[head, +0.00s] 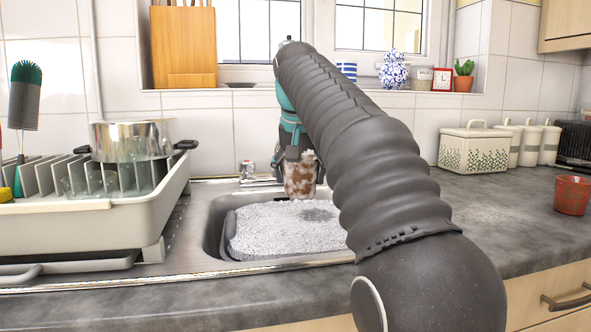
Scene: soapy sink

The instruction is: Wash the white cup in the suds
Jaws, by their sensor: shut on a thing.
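The white cup (299,178) is smeared with brown dirt on its visible side. My gripper (300,157) is shut on the cup and holds it upright, above the back part of the sink. The white suds (285,232) fill the basin below and in front of the cup, with a darker patch at their back right. The cup's bottom looks close to the suds, but I cannot tell whether it touches them. The cup's inside is hidden.
A dish rack (75,218) with a metal pot (131,140) stands left of the sink (212,222). The tap (247,171) is behind the basin. A red cup (572,195) sits on the right counter (500,205), which has free room. My arm hides the basin's right side.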

